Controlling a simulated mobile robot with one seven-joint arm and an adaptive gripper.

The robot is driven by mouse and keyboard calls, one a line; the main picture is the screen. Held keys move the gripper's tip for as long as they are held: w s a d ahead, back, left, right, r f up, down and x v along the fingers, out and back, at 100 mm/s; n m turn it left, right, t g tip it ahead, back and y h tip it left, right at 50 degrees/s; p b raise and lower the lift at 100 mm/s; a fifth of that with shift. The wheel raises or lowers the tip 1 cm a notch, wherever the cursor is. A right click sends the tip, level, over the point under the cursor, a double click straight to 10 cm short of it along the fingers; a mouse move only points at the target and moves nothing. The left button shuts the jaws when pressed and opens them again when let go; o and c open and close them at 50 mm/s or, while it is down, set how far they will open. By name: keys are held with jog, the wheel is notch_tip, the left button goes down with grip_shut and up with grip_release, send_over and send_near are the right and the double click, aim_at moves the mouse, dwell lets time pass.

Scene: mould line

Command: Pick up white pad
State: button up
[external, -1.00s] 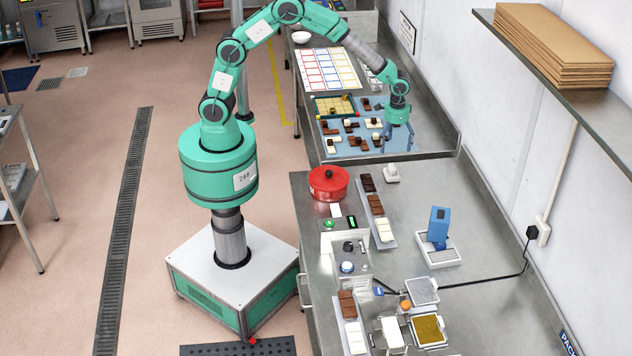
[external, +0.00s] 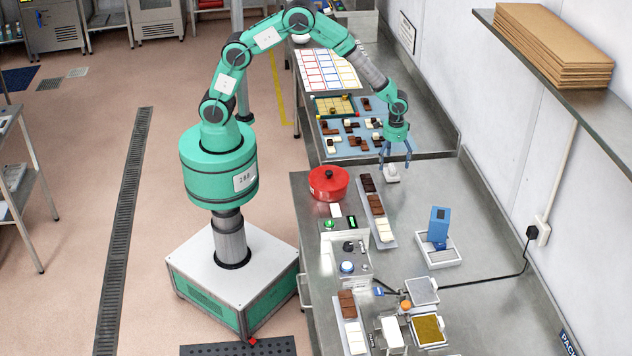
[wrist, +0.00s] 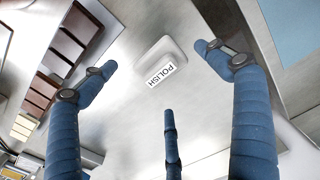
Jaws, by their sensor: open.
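The white pad (wrist: 160,63) lies on the steel bench and carries a label reading POLISH. In the wrist view it is at the upper middle, between and beyond my fingertips. In the external view the white pad (external: 392,176) sits near the bench's far edge, right of the red pot. My gripper (external: 394,164) is open and empty over the pad, fingers pointing down. In the wrist view its blue fingers are spread wide and nothing is between them. The gap between fingertips and pad is hard to judge.
A tray of brown and white bars (external: 375,213) and a red pot (external: 328,184) stand left of the pad. A blue mat with scattered pieces (external: 375,146) lies behind. A blue device on a white base (external: 438,237) stands nearer. The bench right of the pad is clear.

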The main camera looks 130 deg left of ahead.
aim_at(392, 166)
dwell(0.3)
jog(key=shift+w+f, duration=0.15)
jog(key=shift+f, duration=2.5)
jog(key=c, duration=1.5)
